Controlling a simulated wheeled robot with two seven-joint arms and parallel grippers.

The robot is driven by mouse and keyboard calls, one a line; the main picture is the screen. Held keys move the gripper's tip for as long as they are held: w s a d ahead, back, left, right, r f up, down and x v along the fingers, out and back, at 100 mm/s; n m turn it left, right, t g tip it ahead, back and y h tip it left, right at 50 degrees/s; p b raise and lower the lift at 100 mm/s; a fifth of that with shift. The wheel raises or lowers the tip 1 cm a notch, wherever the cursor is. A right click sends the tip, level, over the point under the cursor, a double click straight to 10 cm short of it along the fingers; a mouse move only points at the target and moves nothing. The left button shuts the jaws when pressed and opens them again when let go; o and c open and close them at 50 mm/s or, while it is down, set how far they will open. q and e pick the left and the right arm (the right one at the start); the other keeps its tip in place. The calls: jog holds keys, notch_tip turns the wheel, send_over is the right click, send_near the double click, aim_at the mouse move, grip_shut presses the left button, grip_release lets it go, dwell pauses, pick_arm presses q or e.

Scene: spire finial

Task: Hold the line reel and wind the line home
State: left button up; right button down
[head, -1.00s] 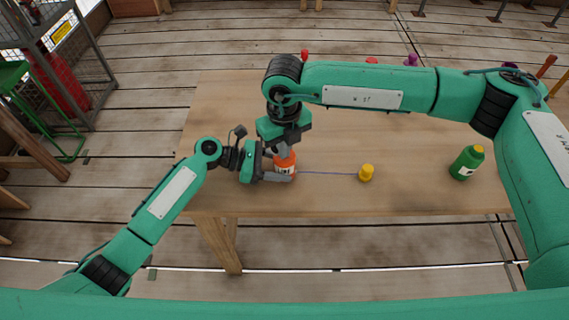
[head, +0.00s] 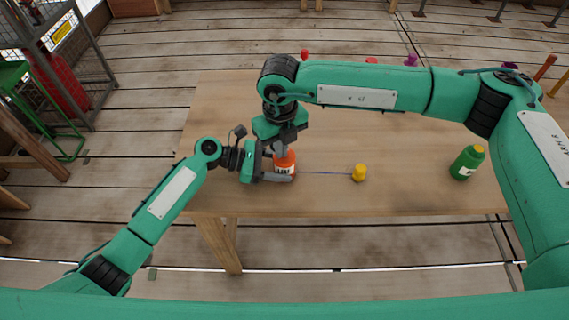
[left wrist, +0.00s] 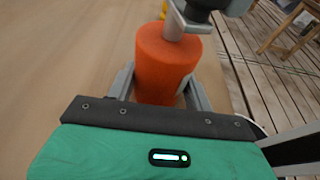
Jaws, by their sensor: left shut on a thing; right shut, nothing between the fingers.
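The line reel (head: 285,167) is an orange cylinder with a white label, standing on the wooden table (head: 350,203). My left gripper (head: 280,174) is shut around its body from the left; in the left wrist view the fingers lie on both sides of the reel (left wrist: 165,70). My right gripper (head: 281,149) is shut and empty, pointing down at the reel's top; its grey tip (left wrist: 178,25) is at the top face, touching or nearly so. A thin blue line (head: 327,173) runs right from the reel to a small yellow piece (head: 359,173). Any handle on the reel is hidden.
A green bottle (head: 467,162) stands at the table's right. Red and purple items (head: 410,60) show behind my right arm at the far edge. A wire cage with a red cylinder (head: 62,82) stands at the left.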

jog(key=shift+w+a, duration=0.6)
jog(key=shift+a, duration=0.2)
dwell(0.7)
jog(key=shift+w, duration=0.4)
jog(key=shift+w+a, duration=0.1)
jog(key=shift+w, duration=0.1)
dwell(0.6)
jog(key=shift+s+a, duration=0.2)
jog(key=shift+r, duration=3.5)
jog(key=shift+r, duration=0.1)
